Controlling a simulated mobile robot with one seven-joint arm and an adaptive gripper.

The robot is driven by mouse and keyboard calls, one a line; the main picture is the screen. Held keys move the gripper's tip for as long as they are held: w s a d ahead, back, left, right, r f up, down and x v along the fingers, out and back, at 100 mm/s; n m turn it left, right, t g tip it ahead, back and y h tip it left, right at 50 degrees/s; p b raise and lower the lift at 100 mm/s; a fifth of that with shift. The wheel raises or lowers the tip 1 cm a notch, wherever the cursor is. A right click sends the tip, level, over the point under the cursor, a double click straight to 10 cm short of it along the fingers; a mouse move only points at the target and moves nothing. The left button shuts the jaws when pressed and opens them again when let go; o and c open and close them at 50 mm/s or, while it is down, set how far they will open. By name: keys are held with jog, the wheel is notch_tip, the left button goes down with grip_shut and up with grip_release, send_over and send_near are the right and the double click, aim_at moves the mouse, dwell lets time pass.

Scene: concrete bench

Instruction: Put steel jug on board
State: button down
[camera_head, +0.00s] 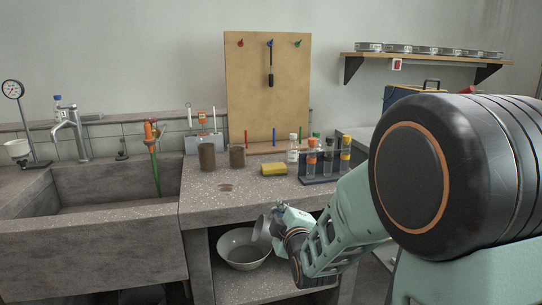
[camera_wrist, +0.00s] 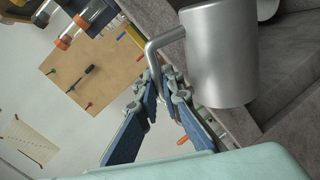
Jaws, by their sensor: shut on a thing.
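The steel jug (camera_wrist: 228,55) is a plain grey metal cylinder with a bent handle, large in the wrist view. My gripper (camera_wrist: 168,92) is shut on its handle, with the jug's body beside the fingers. In the head view the jug (camera_head: 262,229) is small and tilted, partly hidden by my gripper (camera_head: 277,213), in front of the bench's front edge. The wooden board (camera_head: 250,75) stands upright against the wall at the back of the bench. It has red, blue and green pegs near its top, and a dark tool hangs from the blue one. The board also shows in the wrist view (camera_wrist: 112,62).
A pale bowl (camera_head: 240,251) sits on the shelf below the bench top (camera_head: 215,200). On top are two brown cups (camera_head: 207,157), a yellow sponge (camera_head: 274,169) and a dark rack (camera_head: 320,181) with bottles. A sink (camera_head: 100,205) is at the left.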

jog(key=s+d+f+m+h, duration=0.2)
jog(key=d+f+h, duration=0.15)
jog(key=d, duration=0.75)
notch_tip(320, 180, up, 37)
jog(key=p, duration=3.7)
jog(key=shift+r+p, duration=0.15)
jog(key=shift+p, duration=0.2)
jog(key=shift+d+y, duration=0.25)
